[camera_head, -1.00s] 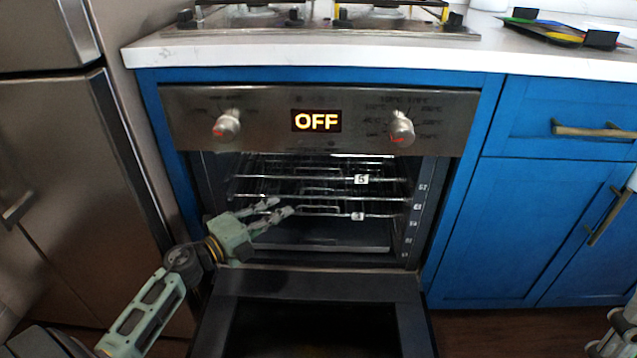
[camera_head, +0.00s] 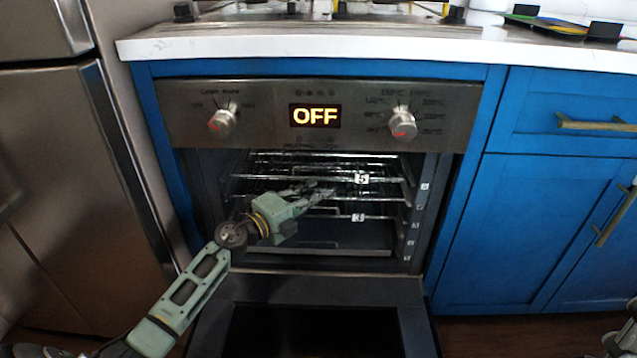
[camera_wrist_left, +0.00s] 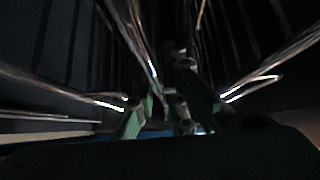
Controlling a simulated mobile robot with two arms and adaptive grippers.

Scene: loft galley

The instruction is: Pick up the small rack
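Wire racks sit inside the open oven: an upper rack with a tag "5" (camera_head: 361,178) and a lower rack with a tag "3" (camera_head: 358,217). I cannot tell which one is the small rack. My left gripper (camera_head: 316,193) reaches into the oven cavity, between the two tagged front rails. Its fingers look apart, with nothing clearly held between them. The left wrist view is dark; it shows the green fingers (camera_wrist_left: 165,112) spread, with shiny rack wires around them. Whether they touch a wire is unclear. Only a piece of my right arm's end shows at the bottom right edge.
The oven door (camera_head: 312,290) is lowered in front of the cavity. The oven display (camera_head: 315,116) reads OFF, with a knob on each side. A steel fridge (camera_head: 60,180) stands left and blue cabinets (camera_head: 540,215) right. A white counter (camera_head: 300,48) runs above.

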